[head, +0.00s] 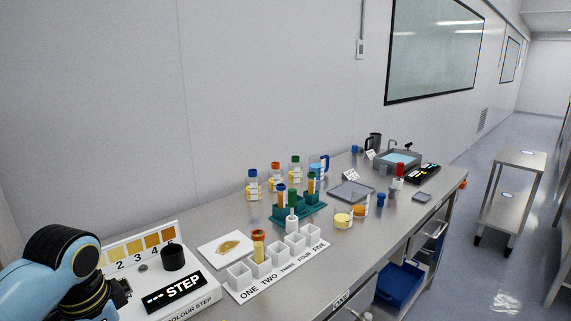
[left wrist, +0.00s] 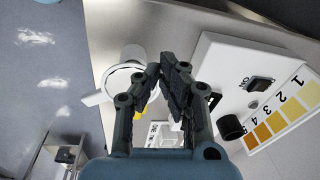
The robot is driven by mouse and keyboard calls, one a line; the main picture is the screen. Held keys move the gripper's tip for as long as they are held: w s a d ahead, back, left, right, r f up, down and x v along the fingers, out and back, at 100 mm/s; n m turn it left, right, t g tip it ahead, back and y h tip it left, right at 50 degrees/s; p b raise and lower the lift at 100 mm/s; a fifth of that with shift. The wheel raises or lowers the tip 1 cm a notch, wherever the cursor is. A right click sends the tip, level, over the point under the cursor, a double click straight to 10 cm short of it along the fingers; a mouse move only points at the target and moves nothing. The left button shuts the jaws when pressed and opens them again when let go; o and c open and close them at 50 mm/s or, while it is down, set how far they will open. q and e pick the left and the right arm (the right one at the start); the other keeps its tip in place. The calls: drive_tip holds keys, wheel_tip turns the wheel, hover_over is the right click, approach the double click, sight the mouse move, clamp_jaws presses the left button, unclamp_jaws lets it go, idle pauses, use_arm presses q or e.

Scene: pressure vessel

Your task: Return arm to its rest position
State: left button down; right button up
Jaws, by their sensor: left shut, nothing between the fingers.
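My left arm (head: 62,268) is at the lower left of the head view, over the near end of the bench beside the white colour step box (head: 190,299). Its fingertips cannot be made out there. In the left wrist view my left gripper (left wrist: 166,72) is shut with its fingertips together and nothing between them. It is above the bench, between a round white object (left wrist: 128,75) and the colour step box (left wrist: 215,62). My right arm and gripper are not in view.
A white rack labelled ONE to FIVE (head: 272,284) holds an amber tube (head: 258,246). Behind it stand a green tube rack (head: 305,212) and several bottles. A steel trolley (head: 512,185) stands across the aisle.

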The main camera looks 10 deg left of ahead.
use_arm(q)
drive_tip(key=s+d+r+n+t, duration=0.1)
drive_tip(key=s+d+r+n, duration=0.25)
drive_tip(key=s, duration=0.45)
drive_tip(key=s+d+r+n+t, duration=0.25)
drive_tip(key=s+r, duration=0.25)
drive_tip(key=s, duration=0.3)
wheel_tip(320, 180, down, 38)
drive_tip(key=a+r+g+b, duration=0.1)
drive_tip(key=a+g+b, duration=0.1)
drive_tip(key=b, duration=1.1)
drive_tip(key=s+f+b, duration=0.3)
drive_tip(key=s+f, duration=0.3)
drive_tip(key=f, duration=0.4)
drive_tip(key=s+f+g+b, duration=0.1)
drive_tip(key=s+f+b, duration=0.3)
drive_tip(key=s+f, duration=0.3)
drive_tip(key=s+f+b, duration=0.4)
drive_tip(key=s+f, duration=0.3)
drive_tip(key=f, duration=0.6)
drive_tip(key=shift+s+a+f+g, duration=0.15)
drive_tip(key=shift+a+f+g, duration=0.05)
drive_tip(key=shift+a+g, duration=0.2)
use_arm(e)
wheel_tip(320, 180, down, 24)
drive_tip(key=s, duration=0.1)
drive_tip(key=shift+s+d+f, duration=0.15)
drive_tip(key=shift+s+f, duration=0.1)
